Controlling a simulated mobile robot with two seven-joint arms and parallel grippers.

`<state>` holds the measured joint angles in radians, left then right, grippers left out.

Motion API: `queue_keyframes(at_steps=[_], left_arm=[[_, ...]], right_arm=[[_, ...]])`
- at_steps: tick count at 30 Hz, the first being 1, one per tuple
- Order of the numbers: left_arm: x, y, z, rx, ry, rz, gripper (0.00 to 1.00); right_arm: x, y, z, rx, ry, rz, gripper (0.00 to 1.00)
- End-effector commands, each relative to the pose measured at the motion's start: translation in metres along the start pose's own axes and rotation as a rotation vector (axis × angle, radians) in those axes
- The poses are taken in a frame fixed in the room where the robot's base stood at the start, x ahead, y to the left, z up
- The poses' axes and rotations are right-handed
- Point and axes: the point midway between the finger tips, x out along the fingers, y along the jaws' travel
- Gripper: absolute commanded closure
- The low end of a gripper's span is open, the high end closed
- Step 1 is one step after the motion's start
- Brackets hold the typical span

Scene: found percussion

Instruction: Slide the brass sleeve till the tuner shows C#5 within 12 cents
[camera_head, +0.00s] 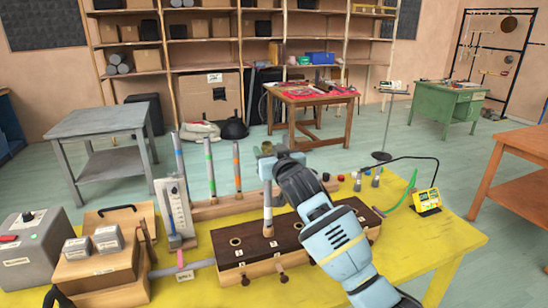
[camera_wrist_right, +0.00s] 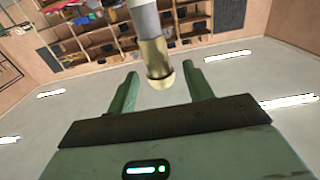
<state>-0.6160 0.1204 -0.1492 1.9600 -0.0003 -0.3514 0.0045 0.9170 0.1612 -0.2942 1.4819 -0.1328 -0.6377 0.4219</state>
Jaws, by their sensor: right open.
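A pale pipe (camera_head: 267,215) stands upright in the dark-topped wooden chest (camera_head: 235,256). The brass sleeve (camera_head: 266,149) is at the pipe's upper end, partly covered by my right gripper (camera_head: 268,167). In the right wrist view the sleeve (camera_wrist_right: 157,60) sits around the end of the grey pipe (camera_wrist_right: 145,17). The two fingers of my right gripper (camera_wrist_right: 159,78) stand apart on either side of the sleeve, with visible gaps. The yellow tuner (camera_head: 427,200) stands on the right of the yellow table; its reading is too small to make out. My left gripper is not in view.
Several colour-banded tubes (camera_head: 209,165) stand in a rack behind the chest. A white gauge panel (camera_head: 175,208) stands left of the chest. A grey box (camera_head: 32,250) and wooden blocks fill the table's left. A black cable arches to the tuner. The table's right front is clear.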

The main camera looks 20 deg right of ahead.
Motion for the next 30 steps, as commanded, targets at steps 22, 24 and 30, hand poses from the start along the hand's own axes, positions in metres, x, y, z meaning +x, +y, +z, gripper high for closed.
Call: queue_keyframes(at_steps=[22,24,30], left_arm=[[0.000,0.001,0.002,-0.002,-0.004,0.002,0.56],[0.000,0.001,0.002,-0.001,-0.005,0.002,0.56],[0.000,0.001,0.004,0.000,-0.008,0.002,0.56]], right_arm=[[0.023,-0.001,0.000,0.000,0.001,-0.001,0.63],[0.023,-0.001,0.000,0.000,0.001,-0.001,0.72],[0.023,-0.001,0.000,0.000,0.001,-0.001,0.96]])
